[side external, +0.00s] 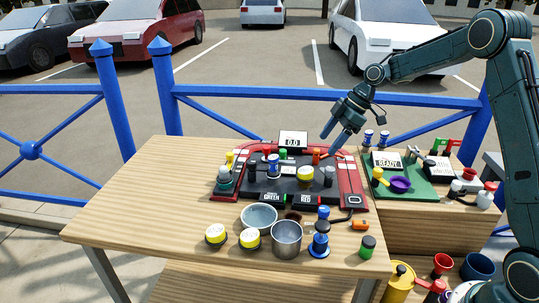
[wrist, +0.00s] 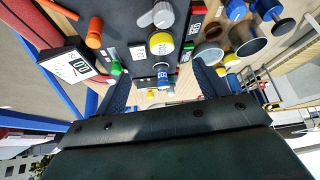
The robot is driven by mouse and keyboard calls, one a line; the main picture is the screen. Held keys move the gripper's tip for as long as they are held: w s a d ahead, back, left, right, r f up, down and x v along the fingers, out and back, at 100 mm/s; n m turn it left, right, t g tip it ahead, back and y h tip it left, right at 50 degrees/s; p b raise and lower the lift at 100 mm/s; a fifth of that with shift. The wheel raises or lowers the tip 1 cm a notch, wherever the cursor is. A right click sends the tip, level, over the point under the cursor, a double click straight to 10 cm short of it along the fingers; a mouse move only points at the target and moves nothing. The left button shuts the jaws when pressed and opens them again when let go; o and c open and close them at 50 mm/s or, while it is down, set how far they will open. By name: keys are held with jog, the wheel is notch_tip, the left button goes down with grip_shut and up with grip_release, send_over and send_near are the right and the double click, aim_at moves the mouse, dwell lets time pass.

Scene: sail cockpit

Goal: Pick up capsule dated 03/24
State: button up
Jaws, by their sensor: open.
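Several small capped capsules stand on a dark panel with red side strips (side external: 354,185). They include a blue and white one (side external: 273,163), a yellow one (side external: 306,174), an orange one (side external: 317,156) and a green one (side external: 283,154). No date 03/24 can be read, so I cannot tell which capsule bears it. My gripper (side external: 329,140) is above the panel's back right part, open and empty. In the wrist view a blue capsule with a white label (wrist: 162,78) shows between the spread fingers, with a yellow-topped one (wrist: 161,44) and a grey one (wrist: 160,15) beyond it.
A display box (side external: 293,139) stands at the panel's back edge. Two metal cups (side external: 287,238), two yellow-lidded jars (side external: 215,235) and a blue stacked piece (side external: 319,240) stand in front. A green board (side external: 411,190) lies at right. The wooden table's left side (side external: 140,205) is clear.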

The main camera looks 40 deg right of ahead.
aim_at(307, 170)
jog(key=x, duration=0.7)
jog(key=shift+a+f, duration=0.2)
jog(key=shift+f, duration=0.15)
jog(key=shift+w+f, duration=0.1)
jog(key=shift+a+x, duration=0.2)
jog(key=shift+x, duration=2.25)
jog(key=c, duration=1)
jog(key=shift+r, duration=0.25)
notch_tip(307, 170, up, 20)
